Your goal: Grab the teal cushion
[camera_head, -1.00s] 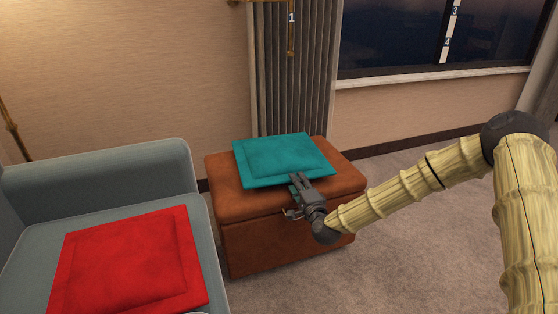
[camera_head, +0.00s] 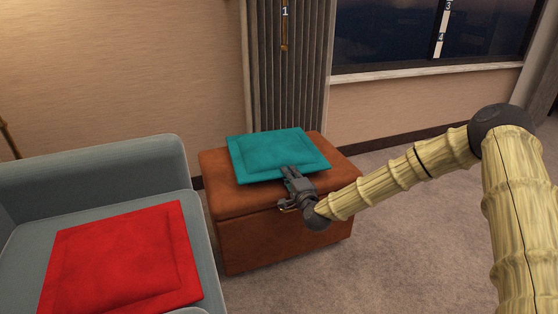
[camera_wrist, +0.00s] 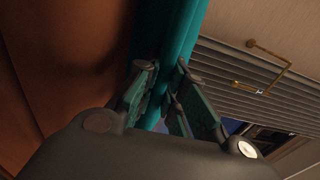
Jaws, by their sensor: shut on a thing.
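The teal cushion (camera_head: 275,152) is a flat square with a raised middle, above the brown ottoman (camera_head: 270,240). Whether it rests on the ottoman's top or is held just over it, I cannot tell. My gripper (camera_head: 289,172) is at the cushion's near edge and shut on it. In the wrist view the teal cushion (camera_wrist: 180,40) runs as a band between the two fingers of my gripper (camera_wrist: 168,88). The part of the edge between the fingers is partly hidden.
A grey-blue sofa (camera_head: 100,175) with a red cushion (camera_head: 125,255) stands at the left. A pleated curtain (camera_head: 287,95) and the wall are behind the ottoman. Carpet (camera_head: 400,250) is clear to the right.

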